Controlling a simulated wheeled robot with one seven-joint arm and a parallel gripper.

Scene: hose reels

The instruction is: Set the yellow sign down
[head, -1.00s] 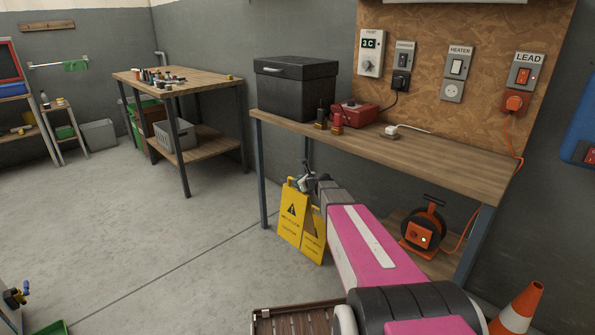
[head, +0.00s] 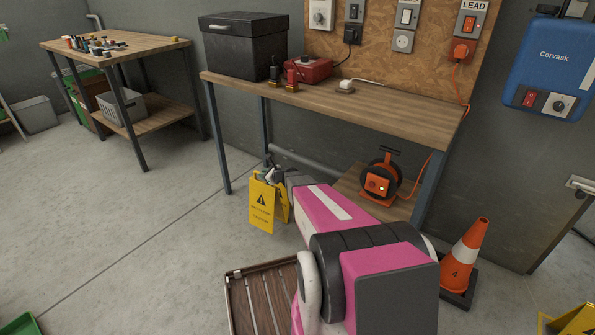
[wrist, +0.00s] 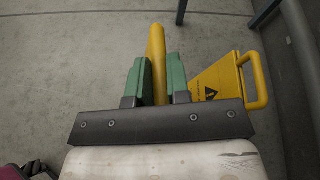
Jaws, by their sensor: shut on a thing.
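A yellow warning sign (head: 262,204) with a black triangle is upright at my gripper (head: 273,175), in front of the long workbench. In the wrist view, the green fingers of my gripper (wrist: 158,78) are shut on a yellow edge of the sign (wrist: 157,45), which shows as a narrow bar. A second yellow panel with a triangle and a loop handle (wrist: 225,80) stands just right of the fingers; I cannot tell whether it belongs to the same sign. The sign's lower edge is close to the floor, but contact is unclear.
A slatted wooden crate (head: 240,300) lies in front of me. A traffic cone (head: 468,255) and another yellow object (head: 572,322) are at right. Floor to the left is open.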

